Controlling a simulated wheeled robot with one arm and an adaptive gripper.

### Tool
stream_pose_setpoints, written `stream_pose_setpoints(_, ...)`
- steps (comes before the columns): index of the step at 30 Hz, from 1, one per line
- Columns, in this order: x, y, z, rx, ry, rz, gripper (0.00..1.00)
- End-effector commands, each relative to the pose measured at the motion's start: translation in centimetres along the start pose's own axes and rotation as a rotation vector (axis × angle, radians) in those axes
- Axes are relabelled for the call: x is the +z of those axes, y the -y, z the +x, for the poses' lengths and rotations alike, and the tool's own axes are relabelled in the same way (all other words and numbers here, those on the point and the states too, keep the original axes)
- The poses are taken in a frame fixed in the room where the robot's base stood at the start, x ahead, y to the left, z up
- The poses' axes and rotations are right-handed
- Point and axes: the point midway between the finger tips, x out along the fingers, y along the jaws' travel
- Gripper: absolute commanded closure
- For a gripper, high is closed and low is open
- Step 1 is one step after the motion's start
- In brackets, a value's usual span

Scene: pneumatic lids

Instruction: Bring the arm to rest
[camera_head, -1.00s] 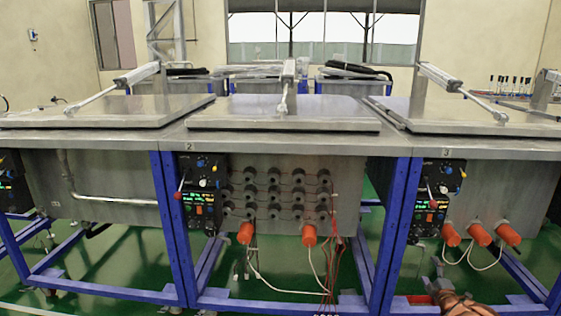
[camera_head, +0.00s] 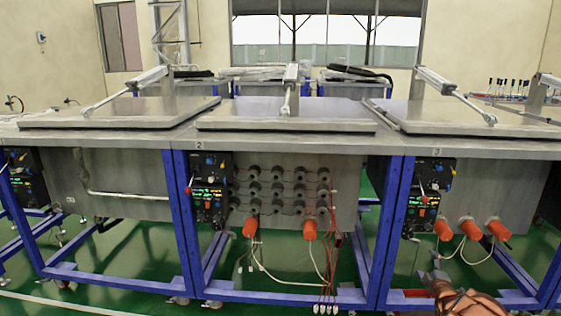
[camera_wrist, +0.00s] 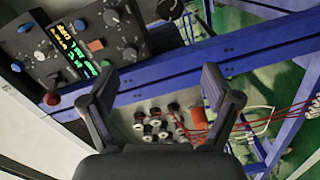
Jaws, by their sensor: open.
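My gripper (camera_wrist: 158,85) shows in the wrist view with its two dark fingers spread wide and nothing between them. Behind the fingers are a blue frame beam and a control panel (camera_wrist: 75,45) with knobs and a lit display. In the head view part of my orange-brown arm (camera_head: 462,303) shows low at the right, in front of the station marked 3. The arm's end there is small and hard to make out. I cannot tell how far the fingers are from the panel.
A row of steel tanks on blue frames (camera_head: 186,225) stands ahead, with flat lids (camera_head: 285,115) lying closed. Control panels (camera_head: 212,188) and orange plugs (camera_head: 310,229) are on the tank fronts. Red and white cables hang below the middle tank. Green floor (camera_head: 140,250) shows beneath.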

Motion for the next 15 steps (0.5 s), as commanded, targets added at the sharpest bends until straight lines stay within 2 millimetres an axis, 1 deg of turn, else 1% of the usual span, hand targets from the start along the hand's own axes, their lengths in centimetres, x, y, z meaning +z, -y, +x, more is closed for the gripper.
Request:
stream_pose_setpoints(1,-0.7,-0.8,0.2,-0.008,0.005,0.02,0.12)
stream_pose_setpoints(5,-2.7,-2.5,0.8,-0.033,0.021,0.084,0.12)
stream_pose_setpoints(8,-4.8,-4.2,1.1,-0.065,0.039,0.15,0.12)
stream_pose_setpoints(10,-6.7,-5.8,1.3,-0.094,0.054,0.203,0.12)
stream_pose_setpoints(15,-11.5,-8.6,1.0,-0.178,0.086,0.327,0.12)
